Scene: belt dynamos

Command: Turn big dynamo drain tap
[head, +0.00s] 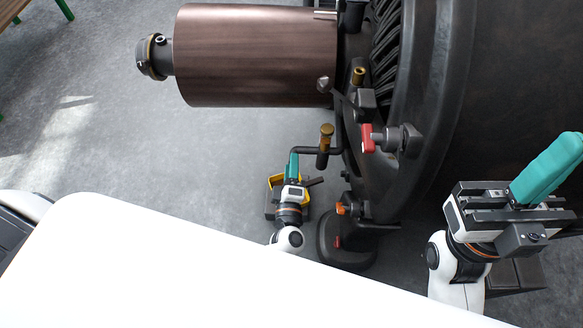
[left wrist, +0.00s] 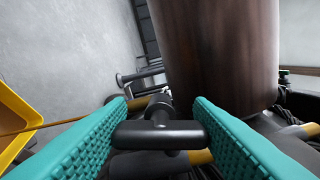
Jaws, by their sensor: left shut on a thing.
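The big dynamo (head: 465,90) is the large dark round body at the right of the head view. A dark tap with a brass body (head: 325,138) stands out from its lower left side. In the left wrist view its black T-shaped handle (left wrist: 160,134) lies between my teal fingers. My left gripper (head: 292,165) is shut on this handle; the exact contact is hard to see from the head. My right gripper (head: 545,170) is raised at the right, apart from the tap, and its finger gap does not show.
A red-handled tap (head: 368,138) and an orange-handled fitting (head: 342,208) sit close by on the dynamo side. A brown cylinder (head: 255,55) reaches left above. Grey floor at left is clear.

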